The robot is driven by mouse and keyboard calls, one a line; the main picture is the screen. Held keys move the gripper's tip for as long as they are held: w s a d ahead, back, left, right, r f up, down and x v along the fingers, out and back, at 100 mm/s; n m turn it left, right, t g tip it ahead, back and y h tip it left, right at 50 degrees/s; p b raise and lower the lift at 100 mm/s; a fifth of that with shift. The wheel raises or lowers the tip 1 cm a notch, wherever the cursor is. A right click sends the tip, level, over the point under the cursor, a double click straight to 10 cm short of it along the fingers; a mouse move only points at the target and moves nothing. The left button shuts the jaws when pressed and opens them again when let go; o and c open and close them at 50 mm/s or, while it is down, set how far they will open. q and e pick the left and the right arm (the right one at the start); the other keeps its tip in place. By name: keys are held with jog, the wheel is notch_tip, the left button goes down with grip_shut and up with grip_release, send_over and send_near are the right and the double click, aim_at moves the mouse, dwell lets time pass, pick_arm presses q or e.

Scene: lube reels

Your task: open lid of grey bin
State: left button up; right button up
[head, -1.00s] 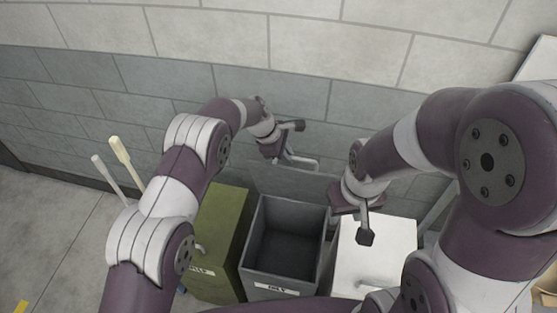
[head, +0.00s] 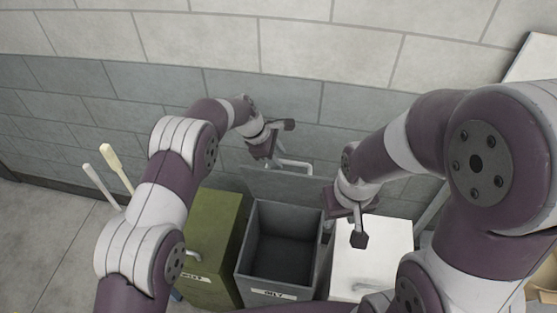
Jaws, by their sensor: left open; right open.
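The grey bin (head: 277,243) stands against the wall, between a green bin and a white bin. Its top is open and its dark inside shows empty. Its lid (head: 285,184) stands raised at the back, near the wall, with a light handle (head: 295,165) at its upper edge. My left gripper (head: 275,142) is open above and behind the bin, close to the lid's handle; whether it touches the handle I cannot tell.
The green bin (head: 219,225) on the left and the white bin (head: 376,250) on the right are closed. Two long handles (head: 115,165) stick up left of the green bin. The block wall (head: 290,55) is close behind. Floor is free at left.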

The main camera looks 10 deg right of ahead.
pick_arm(q)
jog(key=v, duration=1)
jog(key=shift+a, duration=0.25)
jog(key=shift+w, duration=0.15)
